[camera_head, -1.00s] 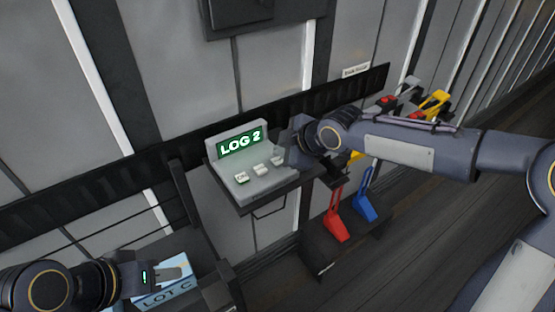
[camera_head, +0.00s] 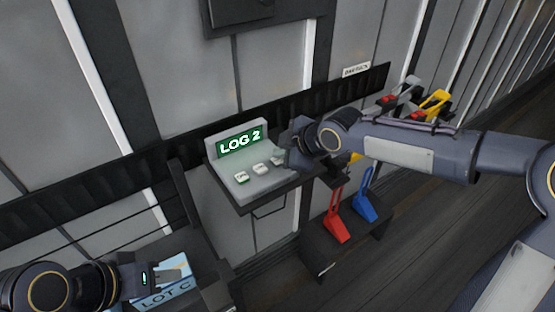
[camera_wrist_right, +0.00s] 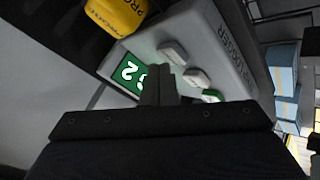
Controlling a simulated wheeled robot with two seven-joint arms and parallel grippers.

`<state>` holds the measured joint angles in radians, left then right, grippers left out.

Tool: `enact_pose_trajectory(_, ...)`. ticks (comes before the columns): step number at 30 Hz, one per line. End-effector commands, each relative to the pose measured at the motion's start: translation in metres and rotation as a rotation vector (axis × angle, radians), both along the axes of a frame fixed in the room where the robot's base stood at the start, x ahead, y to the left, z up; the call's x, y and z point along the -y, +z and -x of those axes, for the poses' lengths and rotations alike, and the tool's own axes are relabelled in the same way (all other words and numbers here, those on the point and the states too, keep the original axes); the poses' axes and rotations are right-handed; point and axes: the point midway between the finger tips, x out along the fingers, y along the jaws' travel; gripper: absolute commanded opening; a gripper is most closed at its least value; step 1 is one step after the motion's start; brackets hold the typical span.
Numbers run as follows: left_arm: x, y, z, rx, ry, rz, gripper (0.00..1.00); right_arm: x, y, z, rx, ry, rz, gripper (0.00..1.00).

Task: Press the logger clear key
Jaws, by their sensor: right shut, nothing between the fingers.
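The logger (camera_head: 252,183) is a grey console on a dark shelf against the wall. Its green screen (camera_head: 240,142) reads LOG 2, and a row of three pale keys (camera_head: 260,169) lies below the screen. In the right wrist view the keys (camera_wrist_right: 197,77) show beside the screen (camera_wrist_right: 127,75); the key nearest the LOGGER lettering has a green edge (camera_wrist_right: 212,96). My right gripper (camera_wrist_right: 160,88) is shut and empty, over the logger, its fingertips near the screen and keys. My left gripper (camera_head: 178,271) is at the lower left, by a blue box (camera_head: 170,290) marked LOT C; its jaw state is unclear.
A red lever (camera_head: 337,218) and a blue lever (camera_head: 365,200) stand on a dark base right of the logger. Yellow and grey handles (camera_head: 432,103) are further right. In the right wrist view, a yellow object (camera_wrist_right: 118,12) is close to the logger. A dark rail runs along the wall.

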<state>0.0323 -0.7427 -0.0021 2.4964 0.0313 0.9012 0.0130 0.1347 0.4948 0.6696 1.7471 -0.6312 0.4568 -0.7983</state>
Motion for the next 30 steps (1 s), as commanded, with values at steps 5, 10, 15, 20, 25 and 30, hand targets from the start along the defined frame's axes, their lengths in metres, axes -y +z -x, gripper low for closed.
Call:
enact_pose_trajectory(5,0.000,0.000,0.000,0.000,0.000,0.000,0.36,0.000,0.000,0.000,0.000,0.000,0.000,0.00)
enact_pose_trajectory(10,0.000,-0.002,0.000,0.000,0.000,0.000,0.36,0.000,-0.002,0.000,0.000,0.000,0.000,0.00)
enact_pose_trajectory(15,0.000,-0.004,0.000,0.000,0.000,0.000,0.36,0.000,-0.005,0.000,0.000,0.000,0.000,0.00)
enact_pose_trajectory(20,0.000,-0.006,0.000,0.000,0.000,0.000,0.36,0.000,-0.007,0.000,0.000,0.000,0.000,0.00)
enact_pose_trajectory(25,0.000,-0.007,0.000,0.000,0.000,0.000,0.36,0.000,-0.009,0.000,-0.001,0.001,0.000,0.00)
enact_pose_trajectory(30,0.000,-0.009,0.000,0.000,0.000,0.000,0.36,0.000,-0.011,0.000,-0.001,0.001,0.000,0.00)
